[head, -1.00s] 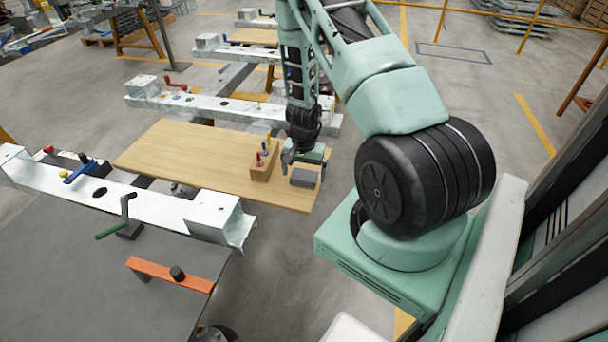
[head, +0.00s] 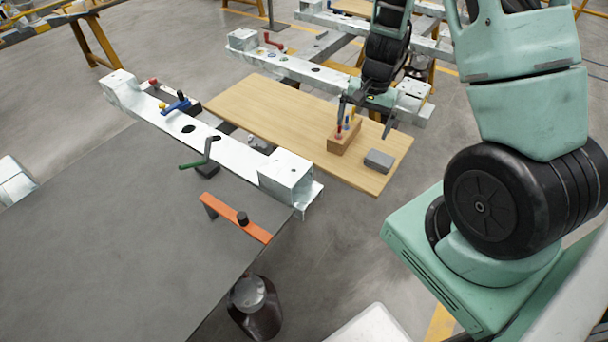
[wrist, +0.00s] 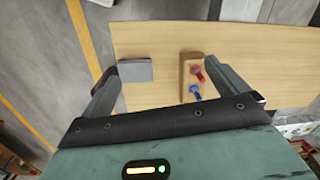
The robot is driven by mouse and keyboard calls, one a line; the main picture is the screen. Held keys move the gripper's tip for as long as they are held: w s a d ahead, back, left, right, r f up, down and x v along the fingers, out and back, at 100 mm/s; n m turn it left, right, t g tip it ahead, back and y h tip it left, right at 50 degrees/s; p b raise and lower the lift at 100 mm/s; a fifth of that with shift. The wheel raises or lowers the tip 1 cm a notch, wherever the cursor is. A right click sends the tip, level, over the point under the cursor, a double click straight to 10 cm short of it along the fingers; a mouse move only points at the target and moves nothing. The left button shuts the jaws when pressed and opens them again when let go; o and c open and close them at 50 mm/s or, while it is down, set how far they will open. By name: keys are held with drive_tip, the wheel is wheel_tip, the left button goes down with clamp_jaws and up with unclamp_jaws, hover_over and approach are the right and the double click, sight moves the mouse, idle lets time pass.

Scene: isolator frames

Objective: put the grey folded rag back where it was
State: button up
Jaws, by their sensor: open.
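The grey folded rag (head: 379,160) lies flat on the light wooden board (head: 262,103), near its front right corner. It also shows in the wrist view (wrist: 135,70), close to the tip of the left finger. My gripper (head: 365,117) is open and empty above the board, behind the rag in the head view. In the wrist view my gripper (wrist: 168,78) has its fingers spread wide, with board visible between them. I cannot tell its exact height. Nothing hides the rag in the head view.
A wooden block (head: 344,138) holding red- and blue-handled tools stands left of the rag, near my gripper. White beams (head: 220,141) flank the board. A grey table (head: 110,215) with an orange bar (head: 236,217) is at the left front. The board's left part is bare.

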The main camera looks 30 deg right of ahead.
drive_tip(key=s+a+r+n, duration=0.1)
drive_tip(key=a+r+n, duration=0.2)
drive_tip(key=a, duration=0.5)
drive_tip(key=s+a+r+n+y, duration=0.1)
drive_tip(key=a+r+n, duration=0.25)
drive_tip(key=a, duration=0.35)
drive_tip(key=s+a+r+n, duration=0.2)
drive_tip(key=a+r, duration=0.2)
drive_tip(key=a, duration=0.4)
drive_tip(key=s+a+r+n, duration=0.3)
drive_tip(key=s+a+n, duration=0.2)
drive_tip(key=s, duration=0.2)
drive_tip(key=s+a+r+n+h, duration=0.1)
drive_tip(key=s+a+r+n, duration=0.2)
drive_tip(key=s+a+n, duration=0.2)
drive_tip(key=s, duration=0.3)
drive_tip(key=shift+s+r, duration=0.3)
drive_tip(key=shift+n, duration=0.25)
